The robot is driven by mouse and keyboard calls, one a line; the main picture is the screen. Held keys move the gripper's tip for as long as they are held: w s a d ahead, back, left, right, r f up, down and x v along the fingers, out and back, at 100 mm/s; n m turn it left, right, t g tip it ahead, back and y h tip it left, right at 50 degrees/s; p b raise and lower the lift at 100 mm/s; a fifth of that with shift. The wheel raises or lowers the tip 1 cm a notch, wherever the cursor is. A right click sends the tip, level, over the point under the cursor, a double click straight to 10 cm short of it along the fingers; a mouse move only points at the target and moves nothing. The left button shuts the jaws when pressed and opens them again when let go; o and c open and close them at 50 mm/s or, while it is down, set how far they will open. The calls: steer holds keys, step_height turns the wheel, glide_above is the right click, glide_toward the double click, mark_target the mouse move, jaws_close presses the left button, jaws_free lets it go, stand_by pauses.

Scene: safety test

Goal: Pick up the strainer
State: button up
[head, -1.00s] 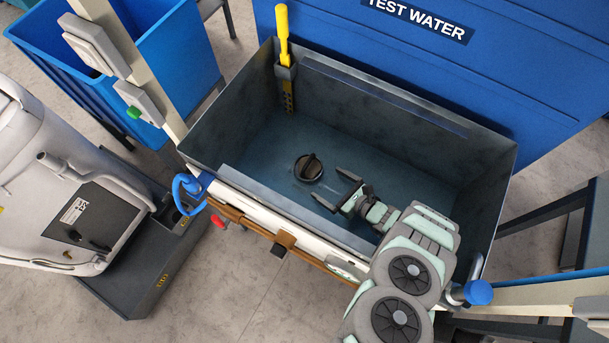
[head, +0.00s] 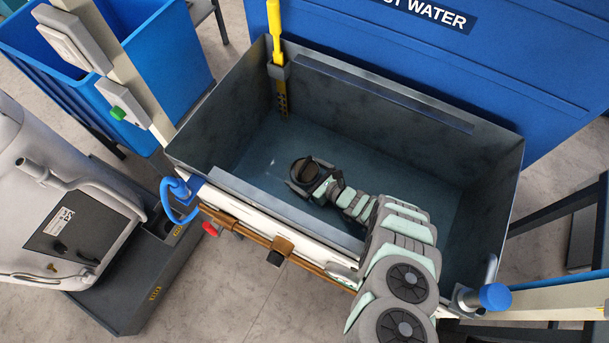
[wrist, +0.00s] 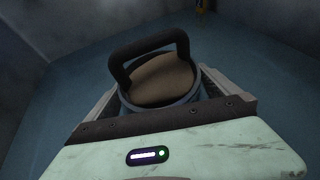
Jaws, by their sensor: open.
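The strainer (head: 304,169) is a round dark piece with an arched handle, on the floor of the grey metal basin (head: 400,135). In the wrist view the strainer (wrist: 165,78) has a brown top and a black handle arching over it. My gripper (head: 303,180) is down in the basin at the strainer. In the wrist view the fingers of my gripper (wrist: 160,92) lie one on each side of the strainer's body, apart. The fingertips are partly hidden behind the strainer, and I cannot tell whether they touch it.
The basin walls surround my gripper on all sides. A yellow-handled tool (head: 276,45) stands at the basin's back left corner. A blue tank (head: 400,50) is behind, and a blue bin (head: 160,60) is at the left. The basin floor right of my arm is clear.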

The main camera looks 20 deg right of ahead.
steer(key=shift+d, duration=0.1)
steer(key=shift+c, duration=0.2)
steer(key=c, duration=1.3)
